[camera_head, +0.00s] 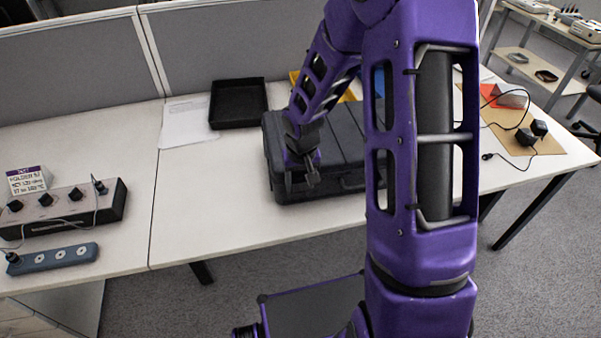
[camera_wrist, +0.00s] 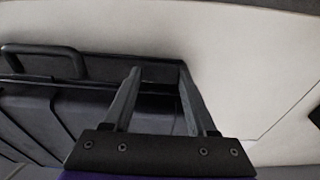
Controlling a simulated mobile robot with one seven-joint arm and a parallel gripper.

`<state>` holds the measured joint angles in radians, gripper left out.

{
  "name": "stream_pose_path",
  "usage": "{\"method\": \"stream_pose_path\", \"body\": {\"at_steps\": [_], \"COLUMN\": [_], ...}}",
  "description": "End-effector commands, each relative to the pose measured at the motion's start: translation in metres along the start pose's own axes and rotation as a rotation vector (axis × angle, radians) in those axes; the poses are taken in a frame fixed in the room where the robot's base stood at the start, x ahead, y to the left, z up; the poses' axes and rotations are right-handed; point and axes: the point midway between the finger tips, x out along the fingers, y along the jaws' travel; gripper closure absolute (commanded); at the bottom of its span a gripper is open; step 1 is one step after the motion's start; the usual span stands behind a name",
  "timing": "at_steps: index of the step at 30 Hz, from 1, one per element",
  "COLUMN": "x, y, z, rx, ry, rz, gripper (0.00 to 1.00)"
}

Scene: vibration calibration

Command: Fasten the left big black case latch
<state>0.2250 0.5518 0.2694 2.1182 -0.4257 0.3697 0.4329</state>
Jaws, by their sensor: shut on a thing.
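The big black case (camera_head: 342,130) lies closed on the white table in the head view, partly hidden by my arm. My gripper (camera_head: 313,178) points down at the left part of the case's front side. In the wrist view my gripper (camera_wrist: 159,70) has its two fingers spread on either side of a dark part at the case's edge. This part appears to be the left latch (camera_wrist: 158,88), but it is dark and its exact position is unclear. The case handle (camera_wrist: 45,62) is to the left of the fingers there.
A black tray (camera_head: 238,104) and white papers (camera_head: 187,122) lie left of the case. A control box (camera_head: 70,208) with knobs and a blue power strip (camera_head: 52,258) are at far left. Cabled black items (camera_head: 532,133) lie at right. The table's front edge is close to the case.

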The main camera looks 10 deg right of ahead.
Motion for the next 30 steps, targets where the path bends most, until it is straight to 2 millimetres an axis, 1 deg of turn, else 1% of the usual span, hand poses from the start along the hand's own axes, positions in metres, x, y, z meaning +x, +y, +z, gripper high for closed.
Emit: {"method": "stream_pose_path", "body": {"at_steps": [1,2,9,20,21,25,30], "x": [-0.0041,-0.0028,-0.0012,-0.0021,-0.0021,-0.0020,-0.0018], "y": [0.0010,0.0010,0.0008,0.0005,0.0005,0.0003,0.0001], "z": [-0.0050,-0.0060,-0.0087,-0.0090,-0.0089,-0.0083,-0.0077], "rx": [0.004,0.004,0.003,0.001,0.001,0.001,0.000], "ry": [-0.037,-0.057,-0.159,-0.168,-0.168,-0.169,-0.171], "rz": [-0.002,-0.001,-0.003,-0.004,-0.004,-0.004,-0.004], "gripper": [0.98,0.98,0.98,0.98,0.35,0.12,0.12]}}
